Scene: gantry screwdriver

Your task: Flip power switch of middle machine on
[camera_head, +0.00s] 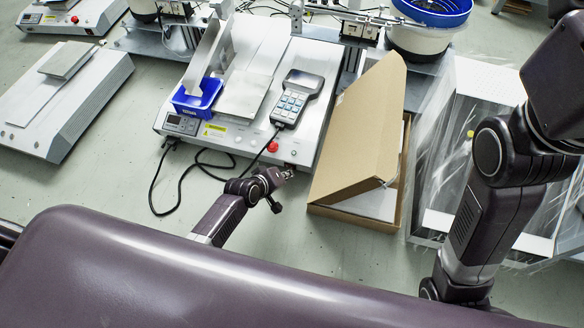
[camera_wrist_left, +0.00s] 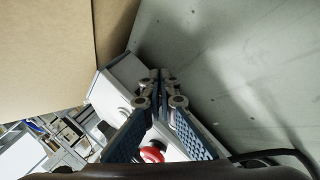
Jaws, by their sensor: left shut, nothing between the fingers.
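The middle machine (camera_head: 222,138) is a white benchtop unit with a red button (camera_head: 272,147) and a small display panel (camera_head: 182,123) on its front. My left gripper (camera_head: 287,172) is at the front right corner of this machine, close to its front face. In the left wrist view my left gripper (camera_wrist_left: 160,76) has its fingers together with nothing between them, and the fingertips are over the machine's white edge. The red button (camera_wrist_left: 152,153) shows between the finger linkages. I cannot make out the power switch; the gripper may cover it. My right gripper is out of view.
An open cardboard box (camera_head: 355,135) stands close to the right of the gripper. A handheld keypad (camera_head: 293,97) and a blue bin (camera_head: 197,95) sit on the machine. A black cable (camera_head: 153,190) loops in front. Another machine (camera_head: 65,100) stands left.

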